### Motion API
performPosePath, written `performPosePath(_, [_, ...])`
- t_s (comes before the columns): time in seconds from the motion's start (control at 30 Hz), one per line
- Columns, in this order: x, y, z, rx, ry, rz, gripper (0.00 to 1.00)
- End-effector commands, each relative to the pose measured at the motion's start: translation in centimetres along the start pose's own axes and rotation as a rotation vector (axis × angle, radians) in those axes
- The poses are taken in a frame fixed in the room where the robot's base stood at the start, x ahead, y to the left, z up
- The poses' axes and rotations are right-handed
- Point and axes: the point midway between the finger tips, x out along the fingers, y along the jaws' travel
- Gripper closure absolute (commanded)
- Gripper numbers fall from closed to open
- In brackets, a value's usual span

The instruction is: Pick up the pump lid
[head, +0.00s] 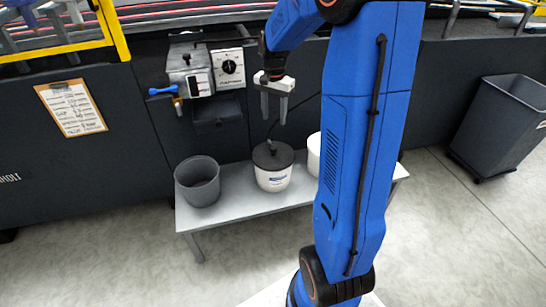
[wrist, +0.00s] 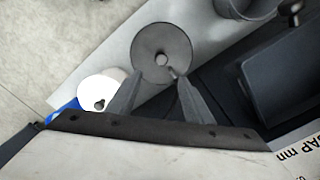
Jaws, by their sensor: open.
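The pump lid (head: 272,153) is a dark round disc with a knob on top. It sits on a white pot (head: 273,180) on a low grey bench (head: 237,191). In the wrist view the lid (wrist: 150,52) shows from above, with its lighter knob near the middle. My gripper (head: 273,120) is open and empty, pointing down above the lid and apart from it. In the wrist view the two fingers (wrist: 152,82) reach toward the lid's near edge. A thin dark hose near the lid is partly hidden by the fingers.
A grey bucket (head: 198,181) stands left of the pot. A white container (head: 314,154) stands right of it, partly hidden by my arm. A control box (head: 229,68) and a metal unit (head: 190,70) are on the dark machine panel behind. A grey bin (head: 499,124) stands far right.

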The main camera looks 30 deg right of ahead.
Motion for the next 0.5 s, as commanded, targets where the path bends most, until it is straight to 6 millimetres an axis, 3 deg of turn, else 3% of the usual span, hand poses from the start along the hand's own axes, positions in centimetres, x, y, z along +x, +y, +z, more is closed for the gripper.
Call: performPosePath(0.5, [8.9, 0.0, 0.1, -0.001, -0.002, 0.002, 0.53])
